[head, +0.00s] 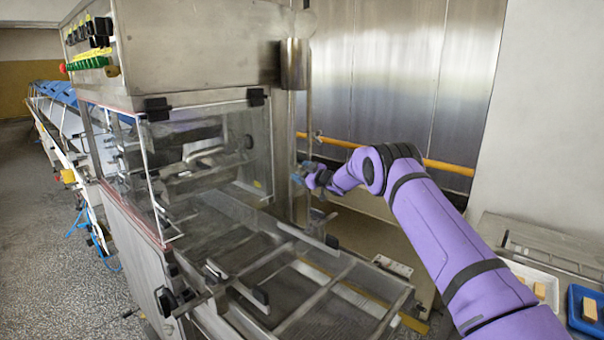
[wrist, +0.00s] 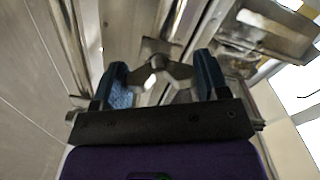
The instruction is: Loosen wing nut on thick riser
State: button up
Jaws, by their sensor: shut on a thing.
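My gripper (head: 306,173) is at the end of my purple arm, beside the right end of the steel machine, close to its upright pipes. In the wrist view, my gripper (wrist: 160,68) has a blue finger on each side of a grey metal wing nut (wrist: 157,73). The fingers are shut on its two wings. The wing nut is too small to make out in the head view. A thick vertical steel pipe (head: 295,65) stands above the gripper in the head view. I cannot tell how far the nut is threaded on.
The enrober's clear hood (head: 205,150) and wire mesh belt frame (head: 320,285) lie left of and below my arm. A yellow rail (head: 440,165) runs along the back wall. A white tray (head: 530,273) and a blue tray (head: 578,322) stand at the right.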

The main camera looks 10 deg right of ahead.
jog(key=n, duration=0.6)
jog(key=shift+n, duration=0.3)
jog(key=n, duration=0.6)
jog(key=shift+f, duration=0.1)
jog(key=shift+n, duration=0.3)
jog(key=o, duration=0.9)
jog(key=shift+o, duration=0.2)
jog(key=v, duration=1.1)
